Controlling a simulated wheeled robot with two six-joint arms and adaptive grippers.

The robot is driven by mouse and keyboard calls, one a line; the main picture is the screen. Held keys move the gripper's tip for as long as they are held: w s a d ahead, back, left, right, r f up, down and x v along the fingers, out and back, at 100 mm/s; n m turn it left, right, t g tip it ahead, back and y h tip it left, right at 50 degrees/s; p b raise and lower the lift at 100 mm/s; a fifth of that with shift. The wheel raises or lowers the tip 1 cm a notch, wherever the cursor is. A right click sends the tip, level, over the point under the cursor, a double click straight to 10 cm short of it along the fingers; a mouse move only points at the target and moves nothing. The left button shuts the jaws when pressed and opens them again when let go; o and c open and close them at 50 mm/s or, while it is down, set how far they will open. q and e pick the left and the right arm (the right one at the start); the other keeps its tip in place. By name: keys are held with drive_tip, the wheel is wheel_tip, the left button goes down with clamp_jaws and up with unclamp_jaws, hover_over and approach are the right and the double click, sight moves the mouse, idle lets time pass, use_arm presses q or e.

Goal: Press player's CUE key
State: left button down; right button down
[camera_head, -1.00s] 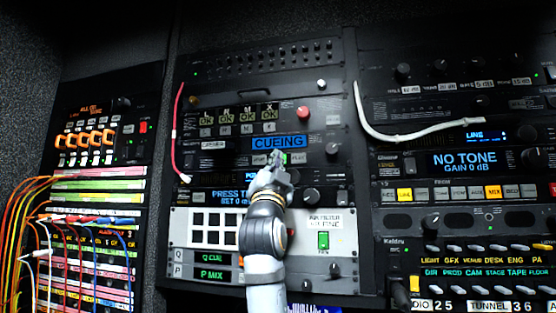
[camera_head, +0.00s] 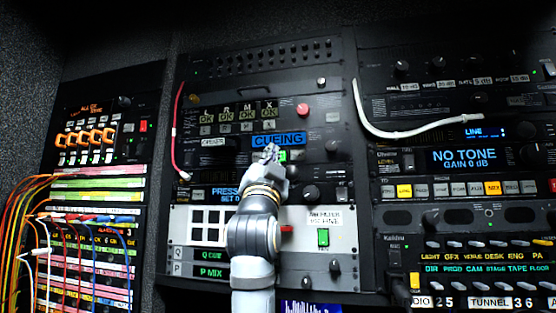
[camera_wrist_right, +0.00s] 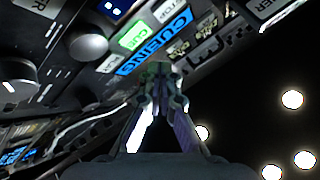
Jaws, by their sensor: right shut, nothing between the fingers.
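The player's blue display (camera_head: 278,140) reads CUEING, and it also shows in the wrist view (camera_wrist_right: 158,40). The lit green CUE key (camera_head: 284,155) sits just below the display, in a row of keys. It shows clearly in the wrist view (camera_wrist_right: 132,36), with no finger over it. My right gripper (camera_head: 270,152) is shut and empty, its tips at the key row just left of the green key. In the wrist view the closed fingertips (camera_wrist_right: 160,78) lie off the display's edge; whether they touch the panel I cannot tell. My left gripper is not in view.
A large knob (camera_wrist_right: 88,44) sits near the key row. A red button (camera_head: 303,111) is above right of the display. A white cable (camera_head: 385,130) hangs to the right, and a red cable (camera_head: 177,135) to the left. Patch cords (camera_head: 25,225) fill the left side.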

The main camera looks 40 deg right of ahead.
drive_tip(key=shift+s+a, duration=0.85)
drive_tip(key=shift+a, duration=0.15)
